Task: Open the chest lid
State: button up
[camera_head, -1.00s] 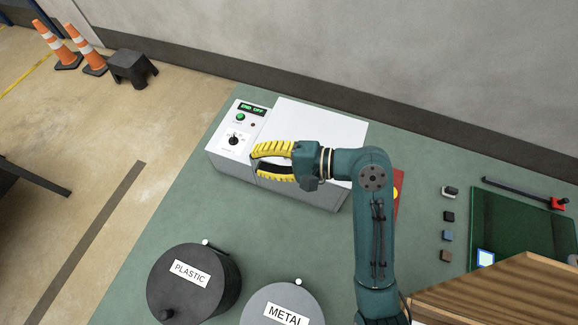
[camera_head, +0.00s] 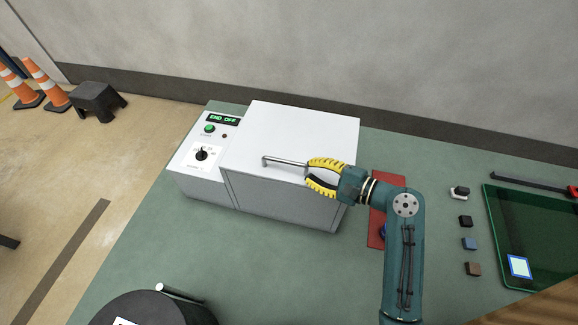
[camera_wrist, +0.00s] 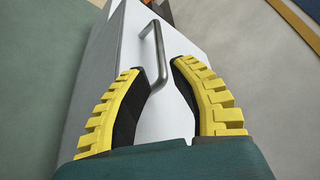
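The chest is a white and grey box-shaped washer with a flat white lid (camera_head: 300,130), shut, on the green surface. A metal bar handle (camera_head: 284,162) runs along the lid's front edge. My gripper (camera_head: 308,174), with yellow ridged fingers, is at the right end of the handle. In the wrist view the handle (camera_wrist: 157,55) stands between the two spread fingertips of my gripper (camera_wrist: 157,68). The fingers are open, with gaps beside the bar; contact with the left fingertip is unclear.
A control panel (camera_head: 207,145) with a green display, a button and a dial is left of the lid. A dark bin (camera_head: 150,310) stands at the front. A red mat (camera_head: 386,233), small blocks (camera_head: 469,243) and a dark green glass panel (camera_head: 530,220) lie to the right.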

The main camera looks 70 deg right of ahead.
aim_at(289, 163)
jog(key=b+x, duration=0.2)
jog(key=x, duration=0.5)
jog(key=shift+w+d, duration=0.1)
jog(key=shift+w, duration=0.15)
grip_shut()
